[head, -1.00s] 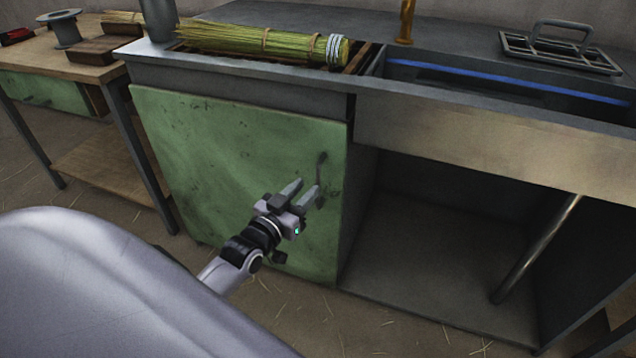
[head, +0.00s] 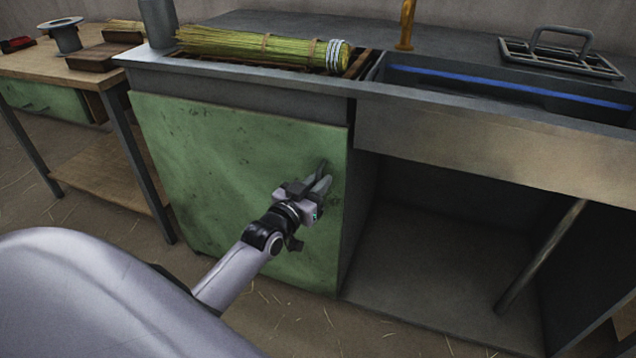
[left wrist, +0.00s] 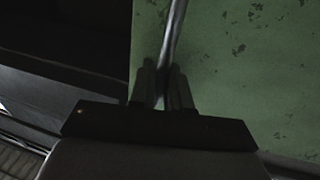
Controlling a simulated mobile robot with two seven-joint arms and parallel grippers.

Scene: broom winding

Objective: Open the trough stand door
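The green trough stand door (head: 215,165) is closed flush under the left part of the metal stand. Its surface is scuffed with dark spots. My left gripper (head: 325,172) is at the door's right side, over the handle, which it largely hides in the head view. In the left wrist view the metal door handle (left wrist: 175,35) runs down between the two dark fingers of my left gripper (left wrist: 163,80). The fingers are close together around it. The green door also shows there (left wrist: 245,70). My right gripper is not in view.
Right of the door is an open dark bay (head: 440,245) with a slanted pipe (head: 540,258). A straw broom bundle (head: 255,47) lies on the stand, with a trough (head: 480,85) to its right. A wooden table (head: 80,65) stands at left. Straw litters the floor.

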